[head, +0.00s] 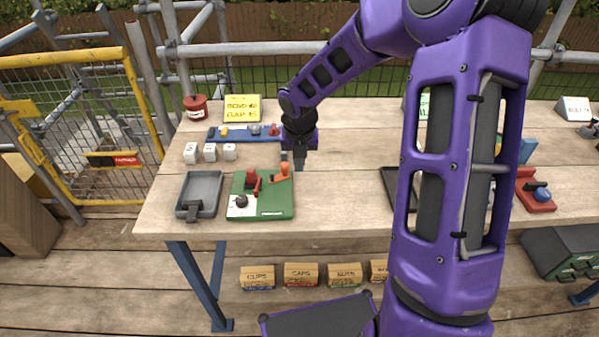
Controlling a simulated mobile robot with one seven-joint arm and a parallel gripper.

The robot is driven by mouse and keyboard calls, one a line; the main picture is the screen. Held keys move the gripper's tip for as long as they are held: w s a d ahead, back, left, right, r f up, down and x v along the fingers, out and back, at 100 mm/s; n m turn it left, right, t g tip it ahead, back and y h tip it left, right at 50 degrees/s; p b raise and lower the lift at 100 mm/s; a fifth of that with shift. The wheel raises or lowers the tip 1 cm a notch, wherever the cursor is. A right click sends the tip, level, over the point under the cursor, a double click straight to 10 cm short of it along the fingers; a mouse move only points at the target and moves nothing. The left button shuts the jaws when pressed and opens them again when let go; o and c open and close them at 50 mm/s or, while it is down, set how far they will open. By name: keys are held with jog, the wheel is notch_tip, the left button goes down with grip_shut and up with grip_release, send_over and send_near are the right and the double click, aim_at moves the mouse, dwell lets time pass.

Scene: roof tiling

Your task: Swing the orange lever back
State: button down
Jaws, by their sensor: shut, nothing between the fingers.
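The orange lever (281,173) stands on the right side of a green board (270,207) near the front left of the table. My gripper (299,166) is shut and empty. It points down just right of the lever, above or beside the board's right edge. The fingertips are close to the lever; I cannot tell whether they touch it. The board also carries a red toggle part (252,181) and a dark round knob (241,201) on a white patch.
A grey tray (201,194) lies left of the board. White blocks (210,152), a blue rail (226,134), a red tin (196,107) and a yellow sign (243,108) stand behind. My arm hides part of the table's right half. Bare wood lies right of the board.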

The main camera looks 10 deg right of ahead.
jog(key=v, duration=0.5)
jog(key=shift+d+r, duration=0.25)
jog(key=shift+d, duration=0.05)
